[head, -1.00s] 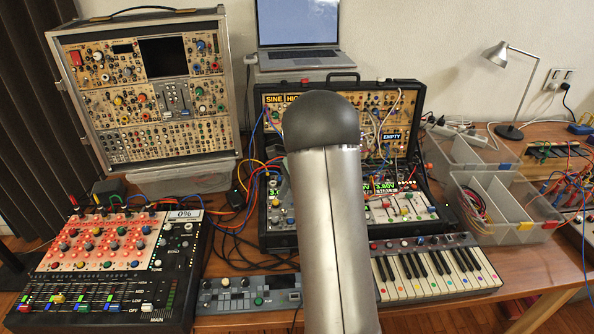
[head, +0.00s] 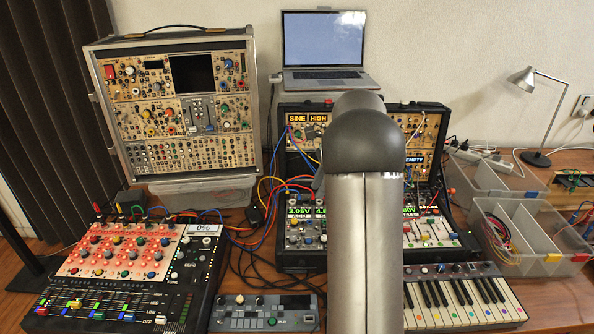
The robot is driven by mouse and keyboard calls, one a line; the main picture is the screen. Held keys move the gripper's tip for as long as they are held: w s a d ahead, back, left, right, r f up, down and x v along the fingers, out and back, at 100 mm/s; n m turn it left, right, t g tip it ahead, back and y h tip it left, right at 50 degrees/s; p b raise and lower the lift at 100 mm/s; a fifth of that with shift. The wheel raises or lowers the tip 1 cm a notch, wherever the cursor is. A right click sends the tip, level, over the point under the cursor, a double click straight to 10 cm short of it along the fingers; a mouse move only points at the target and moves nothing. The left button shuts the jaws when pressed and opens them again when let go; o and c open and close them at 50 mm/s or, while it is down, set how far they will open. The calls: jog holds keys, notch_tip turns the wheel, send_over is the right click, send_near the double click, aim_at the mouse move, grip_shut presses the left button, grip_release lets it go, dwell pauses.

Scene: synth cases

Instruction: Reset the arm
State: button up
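My arm, grey with a black rounded joint, rises through the middle of the head view and covers part of the open black synth case (head: 290,262). My gripper is not visible; it is hidden behind the arm or out of frame. Labels on the case read SINE, HIGH and EMPTY, and a small display shows 3.05V.
A tall synth case (head: 185,125) stands at the back left. A red-topped mixer (head: 120,265) is at the front left, and a small keyboard (head: 460,300) at the right. A laptop (head: 323,45), a lamp (head: 540,110) and clear bins (head: 525,235) stand behind and right.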

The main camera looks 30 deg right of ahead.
jog(key=s+a+r+n+g+h, duration=0.1)
jog(key=s+a+n, duration=0.45)
jog(key=a, duration=0.25)
jog(key=s+a+n+h, duration=0.1)
jog(key=s+a+n, duration=0.45)
jog(key=a, duration=0.35)
jog(key=s+a+f+n+h, duration=0.1)
jog(key=s+a+f+n, duration=0.1)
jog(key=s+n, duration=0.3)
jog(key=s+a+f+n+h, duration=0.1)
jog(key=s+a+f+n, duration=0.2)
jog(key=s, duration=0.8)
jog(key=shift+s+a+n, duration=0.2)
jog(key=shift+a+n, duration=0.8)
jog(key=shift+a, duration=0.1)
notch_tip(320, 180, down, 3)
jog(key=shift+a+r+b, duration=0.15)
jog(key=shift+b, duration=1.1)
